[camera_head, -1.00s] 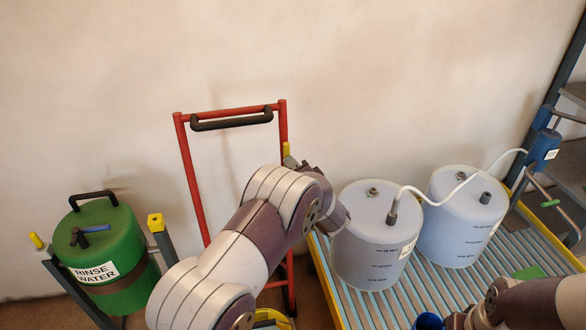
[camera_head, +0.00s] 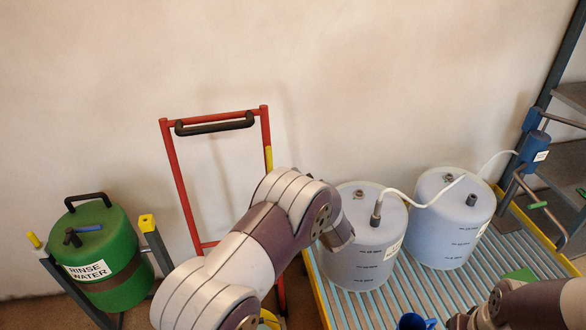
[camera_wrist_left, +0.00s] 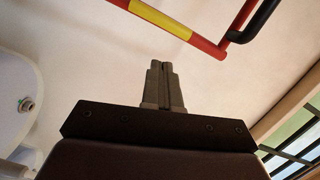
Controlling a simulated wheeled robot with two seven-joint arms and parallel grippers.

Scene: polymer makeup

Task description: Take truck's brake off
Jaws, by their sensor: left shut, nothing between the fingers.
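The truck is a red-framed hand truck (camera_head: 180,184) with a black handle (camera_head: 215,124), standing upright against the wall. A yellow section (camera_head: 268,158) sits on its right post; I cannot tell from the head view whether it is the brake. In the left wrist view, the red bar with its yellow section (camera_wrist_left: 160,17) runs across the top, and the black handle (camera_wrist_left: 257,22) is at right. My left gripper (camera_wrist_left: 165,66) is shut and empty, its tips apart from the bar in that picture. My left arm hides it and the truck's lower right in the head view. My right gripper is out of frame.
A green rinse-water drum (camera_head: 103,256) stands at left in a frame with yellow-capped posts. A blue container (camera_head: 415,321) is at the bottom edge.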

